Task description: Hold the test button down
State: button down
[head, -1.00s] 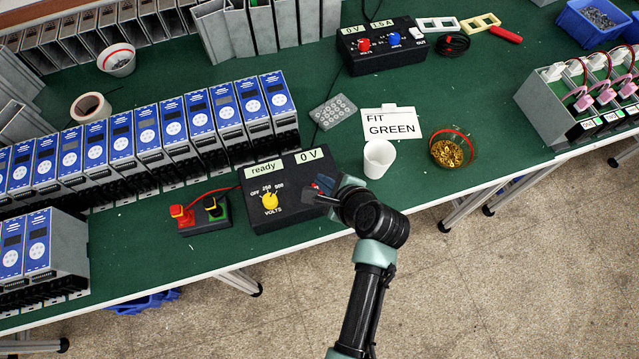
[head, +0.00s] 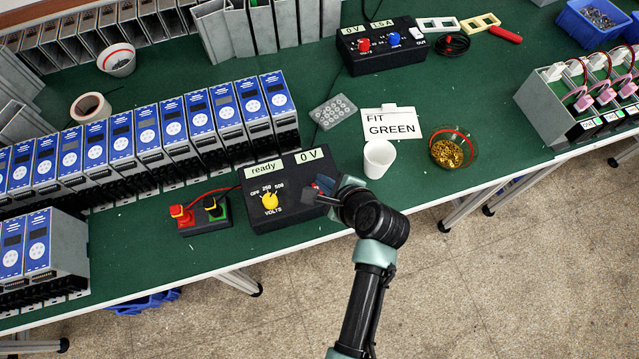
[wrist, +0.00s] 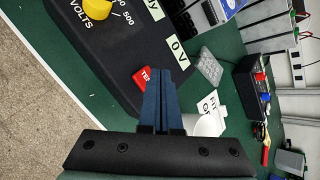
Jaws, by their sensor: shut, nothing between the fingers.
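The black tester box (head: 285,212) stands near the table's front edge. Its labels read "ready" and "0 V", and it has a yellow VOLTS dial (head: 270,201) marked OFF, 250 and 500. The red test button (wrist: 142,77) shows in the wrist view, its lettering partly covered by my fingers. In the head view my gripper hides most of it. My gripper (head: 319,191) is shut and empty, over the box's right part. In the wrist view its blue fingers (wrist: 162,77) point at the box beside the button; I cannot tell whether they touch it.
A red and green terminal block (head: 204,214) sits left of the box. A white cup (head: 379,158) stands close behind my gripper, with a bowl of brass parts (head: 452,151) to its right. A "FIT GREEN" card (head: 391,123) and rows of blue-fronted units (head: 147,133) lie behind.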

jog(key=shift+f, duration=0.4)
jog(key=shift+f, duration=0.5)
dwell(1.7)
jog(key=shift+r, duration=0.1)
jog(key=shift+r+p, duration=0.85)
notch_tip(320, 180, up, 5)
jog(key=p, duration=0.5)
jog(key=shift+p, duration=0.3)
